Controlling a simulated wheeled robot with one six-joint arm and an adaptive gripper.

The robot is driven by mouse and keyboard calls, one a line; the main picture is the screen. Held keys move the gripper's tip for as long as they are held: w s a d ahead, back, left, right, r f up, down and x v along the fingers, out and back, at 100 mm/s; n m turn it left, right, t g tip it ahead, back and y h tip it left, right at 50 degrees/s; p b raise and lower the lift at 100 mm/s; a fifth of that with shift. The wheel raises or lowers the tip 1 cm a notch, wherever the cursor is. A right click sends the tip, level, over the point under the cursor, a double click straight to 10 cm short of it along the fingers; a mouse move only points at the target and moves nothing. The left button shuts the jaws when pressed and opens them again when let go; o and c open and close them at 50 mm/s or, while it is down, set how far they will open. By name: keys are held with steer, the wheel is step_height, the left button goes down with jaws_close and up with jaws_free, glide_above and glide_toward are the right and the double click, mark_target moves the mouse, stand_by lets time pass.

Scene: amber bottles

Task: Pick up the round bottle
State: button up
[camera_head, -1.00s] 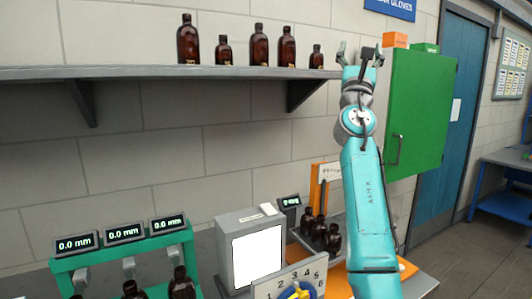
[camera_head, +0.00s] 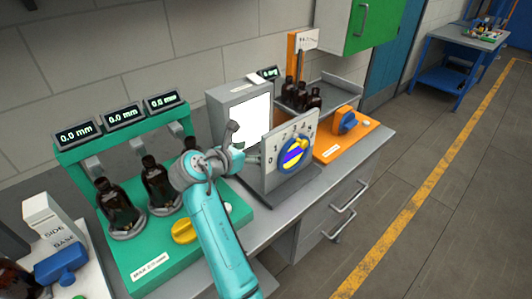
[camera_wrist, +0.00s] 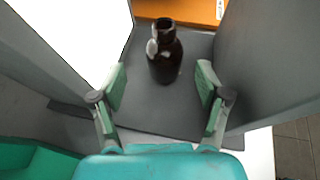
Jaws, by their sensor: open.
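A dark amber bottle (camera_wrist: 164,58) with a rounded body and narrow neck stands upright on a grey base in the wrist view. It lies ahead of my gripper (camera_wrist: 160,88), roughly between the lines of the two open fingers and beyond their tips, apart from them. In the head view my gripper (camera_head: 244,144) is between the bright light box and the numbered dial panel; that bottle is hidden there. Other amber bottles stand on the green gauge station (camera_head: 117,205) (camera_head: 158,183). I cannot tell for certain which bottle is the round one.
The light box (camera_head: 240,115) and dial panel (camera_head: 292,150) wall in the slot on both sides. A grey rack (camera_head: 340,92) with several dark bottles stands behind, beside an orange unit (camera_head: 345,138). The green station (camera_head: 150,262) has a yellow knob (camera_head: 184,231).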

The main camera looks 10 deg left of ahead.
steer(key=x, duration=0.5)
steer(key=shift+r, duration=0.1)
steer(key=w+d, duration=0.1)
steer(key=w+d+f, duration=0.1)
steer(key=w, duration=0.1)
steer(key=shift+w+d, duration=0.15)
steer(key=shift+w+d+f, duration=0.2)
steer(key=shift+w+f, duration=0.05)
steer(key=shift+w, duration=0.3)
jaws_close()
